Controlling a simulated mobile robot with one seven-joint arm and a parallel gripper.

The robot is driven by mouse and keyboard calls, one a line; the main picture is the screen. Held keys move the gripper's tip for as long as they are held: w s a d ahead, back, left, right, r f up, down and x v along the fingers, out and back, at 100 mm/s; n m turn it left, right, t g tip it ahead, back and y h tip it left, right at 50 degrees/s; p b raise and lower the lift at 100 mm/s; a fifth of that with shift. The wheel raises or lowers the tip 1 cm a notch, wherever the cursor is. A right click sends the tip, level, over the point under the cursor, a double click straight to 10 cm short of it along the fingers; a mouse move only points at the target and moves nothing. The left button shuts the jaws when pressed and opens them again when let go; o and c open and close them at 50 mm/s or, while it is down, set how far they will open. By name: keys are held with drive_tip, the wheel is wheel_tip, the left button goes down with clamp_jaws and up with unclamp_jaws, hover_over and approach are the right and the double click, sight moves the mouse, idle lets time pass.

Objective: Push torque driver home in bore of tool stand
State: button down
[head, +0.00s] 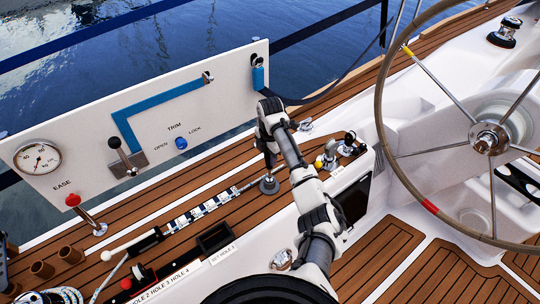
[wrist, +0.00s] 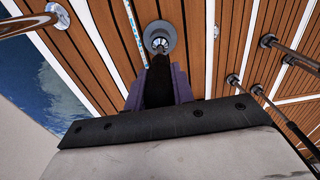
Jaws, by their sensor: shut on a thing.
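The tool stand (head: 269,186) is a grey round base on the teak deck below my gripper (head: 268,148). In the wrist view the tool stand (wrist: 161,29) shows as a grey disc with a bright ring around its middle. My gripper (wrist: 158,90) is shut on the torque driver (wrist: 158,75), a dark shaft between the purplish fingers. The driver points down at the middle of the stand, and its lower end is at the ring. The tip is hidden, so I cannot tell how deep it sits in the bore.
A white panel (head: 220,115) with a blue slot stands behind on the left. A red-knobbed lever (head: 74,201) is at the left. A winch console with a yellow knob (head: 319,162) is close on the right, and the steering wheel (head: 379,105) is farther right. A striped strip (head: 200,211) lies left of the stand.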

drive_tip(key=shift+f+b, duration=0.75)
drive_tip(key=shift+f, duration=0.75)
drive_tip(key=c, duration=1.1)
unclamp_jaws()
wheel_tip(320, 180, up, 14)
drive_tip(key=shift+f+b, duration=0.1)
drive_tip(key=shift+b, duration=0.3)
